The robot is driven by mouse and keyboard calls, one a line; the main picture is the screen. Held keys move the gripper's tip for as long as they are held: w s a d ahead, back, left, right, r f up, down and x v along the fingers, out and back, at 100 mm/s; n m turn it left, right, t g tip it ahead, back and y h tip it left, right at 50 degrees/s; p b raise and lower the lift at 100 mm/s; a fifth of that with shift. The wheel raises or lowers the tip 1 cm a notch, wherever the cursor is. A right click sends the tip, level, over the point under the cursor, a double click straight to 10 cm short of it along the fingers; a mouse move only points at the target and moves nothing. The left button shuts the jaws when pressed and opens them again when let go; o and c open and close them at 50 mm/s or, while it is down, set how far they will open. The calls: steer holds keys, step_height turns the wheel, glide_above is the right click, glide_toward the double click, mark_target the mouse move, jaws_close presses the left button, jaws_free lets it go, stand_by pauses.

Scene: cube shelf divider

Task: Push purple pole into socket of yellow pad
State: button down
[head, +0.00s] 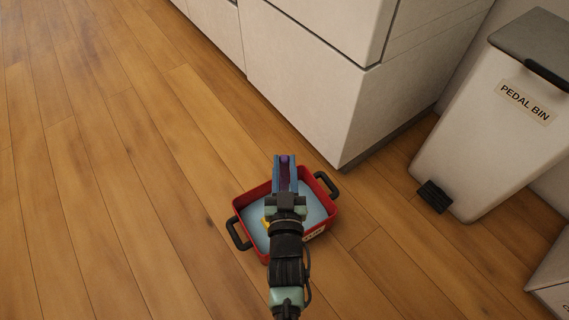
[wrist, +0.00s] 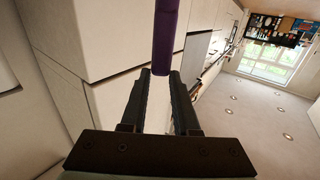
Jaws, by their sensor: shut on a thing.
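My gripper (head: 286,160) is over the red tray in the head view and is shut on the purple pole (head: 285,171). Only a little of the pole shows between the blue fingers there. In the wrist view the purple pole (wrist: 167,38) runs from the top edge down to the fingertips (wrist: 161,75); its far end is out of that frame. A small yellow patch (head: 266,223), perhaps part of the yellow pad, shows left of my arm inside the tray. My arm hides the rest, and no socket is visible.
The red tray (head: 244,203) has black handles, a pale blue floor and a label, and stands on the wooden floor (head: 110,200). A white cabinet (head: 300,90) is behind it. A pedal bin (head: 490,130) stands to the right. Open floor lies to the left.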

steer(key=shift+f+b, duration=0.8)
steer(key=shift+f, duration=0.15)
steer(key=c, duration=0.6)
jaws_free()
steer(key=shift+r, duration=0.1)
steer(key=shift+s, duration=0.1)
steer(key=shift+s+p, duration=1.15)
steer(key=shift+s, duration=1.3)
